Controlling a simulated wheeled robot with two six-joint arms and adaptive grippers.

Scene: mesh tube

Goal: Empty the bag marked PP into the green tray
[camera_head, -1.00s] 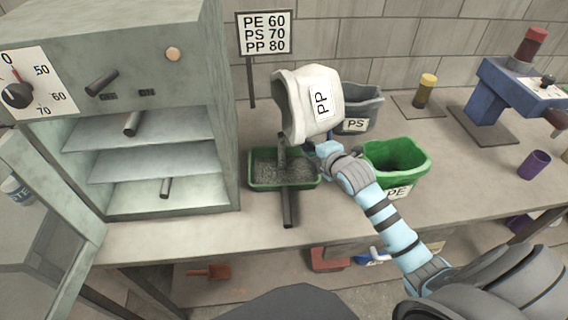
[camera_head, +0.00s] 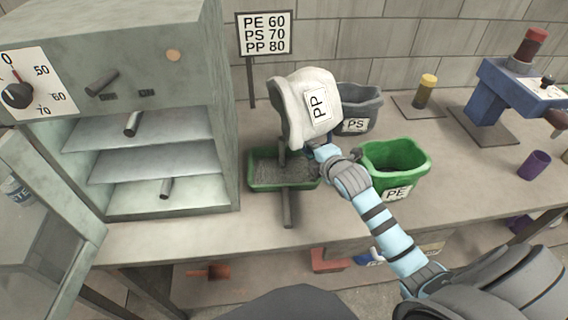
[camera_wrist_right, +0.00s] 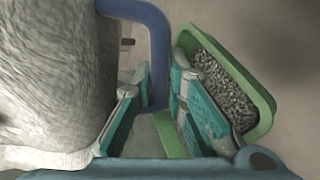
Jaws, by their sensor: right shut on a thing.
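The white bag marked PP (camera_head: 306,106) is held tipped over the green tray (camera_head: 254,186), its mouth to the left. My right gripper (camera_head: 318,152) is shut on the bag's blue handle; the handle shows between its fingers in the right wrist view (camera_wrist_right: 156,60). Grey granules (camera_wrist_right: 224,84) lie in the green tray, which stands on the bench with a dark handle (camera_head: 289,208) toward me. The bag (camera_wrist_right: 50,75) fills the left of the wrist view. The inside of the bag is hidden. My left gripper is not in view.
An open oven (camera_head: 170,60) with shelves stands left of the tray. A green PE bin (camera_head: 410,180) and a grey PS bin (camera_head: 372,108) stand to the right. A sign (camera_head: 264,34) reads PE 60, PS 70, PP 80. A blue machine (camera_head: 500,90) is far right.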

